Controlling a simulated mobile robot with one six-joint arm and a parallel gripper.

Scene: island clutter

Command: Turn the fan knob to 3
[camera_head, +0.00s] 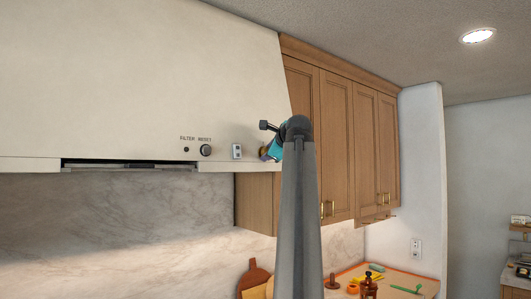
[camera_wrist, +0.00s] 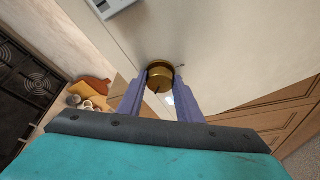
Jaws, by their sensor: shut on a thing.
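The fan knob (camera_wrist: 160,77) is a round brass knob on the cream hood front. In the wrist view it sits between the two purple fingers of my gripper (camera_wrist: 161,78), which are shut on its sides. A dark line shows on the knob's face, pointing toward the lower part of that view. A small mark lies on the panel beside the knob, but no number can be read. In the head view my gripper (camera_head: 267,152) is at the right end of the hood front, where my arm and gripper mostly hide the knob.
Wooden cabinets (camera_head: 338,130) stand close on the right. A cluttered counter (camera_head: 405,280) and a cooktop (camera_wrist: 30,85) lie below.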

